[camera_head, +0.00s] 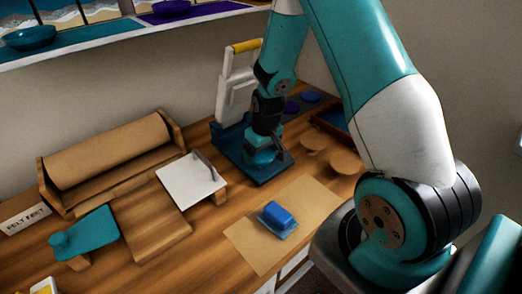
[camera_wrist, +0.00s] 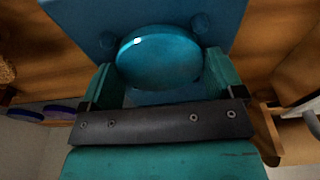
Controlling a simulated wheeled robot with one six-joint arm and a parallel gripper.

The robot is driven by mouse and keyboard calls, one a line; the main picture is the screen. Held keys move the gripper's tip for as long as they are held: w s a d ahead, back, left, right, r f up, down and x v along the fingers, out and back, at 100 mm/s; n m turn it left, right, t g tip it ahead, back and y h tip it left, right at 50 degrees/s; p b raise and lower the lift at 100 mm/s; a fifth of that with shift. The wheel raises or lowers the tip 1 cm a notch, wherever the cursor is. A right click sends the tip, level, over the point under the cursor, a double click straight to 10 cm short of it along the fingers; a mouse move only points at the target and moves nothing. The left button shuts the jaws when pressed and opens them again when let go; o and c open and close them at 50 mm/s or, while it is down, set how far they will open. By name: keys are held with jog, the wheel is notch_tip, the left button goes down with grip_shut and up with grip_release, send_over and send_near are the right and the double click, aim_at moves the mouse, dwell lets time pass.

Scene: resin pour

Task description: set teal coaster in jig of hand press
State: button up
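The teal coaster (camera_wrist: 158,58) is a shiny round disc between the fingertips of my gripper (camera_wrist: 162,72) in the wrist view. The fingers sit close against its two sides, and my gripper looks shut on it. The blue base of the hand press (camera_wrist: 165,14) lies beneath, with round blue pegs (camera_wrist: 200,22) at either side of the coaster. In the head view the hand press (camera_head: 236,88) has a white frame and a yellow handle. There my gripper (camera_head: 263,155) is low over its base, hiding the jig. I cannot tell whether the coaster is fully seated.
A blue block (camera_head: 277,215) rests on a brown mat (camera_head: 247,238) in front. A white board (camera_head: 190,181) and a paper roll (camera_head: 108,150) stand to the left. Round cork coasters (camera_head: 346,162) and a dark red-edged tray (camera_head: 330,119) lie to the right.

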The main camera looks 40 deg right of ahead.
aim_at(263, 158)
jog(key=shift+o, duration=0.9)
jog(key=shift+r, duration=0.25)
notch_tip(263, 158, up, 12)
jog(key=s, duration=0.2)
jog(key=s+a+r+n+y, duration=0.1)
jog(key=s+a+r, duration=0.25)
jog(key=a, duration=0.35)
jog(key=s+a+r+n+y, duration=0.1)
jog(key=s+a+r+n, duration=0.2)
jog(key=a, duration=0.4)
jog(key=s+a+r+n+g+y, duration=0.1)
jog(key=s+a+r, duration=0.2)
jog(key=s, duration=0.3)
jog(key=s+a+r+n+y, duration=0.1)
jog(key=s+a+r, duration=0.2)
jog(key=s+a, duration=0.2)
jog(key=s, duration=0.2)
jog(key=shift+s+a+n+g, duration=0.3)
jog(key=shift+n+g, duration=0.1)
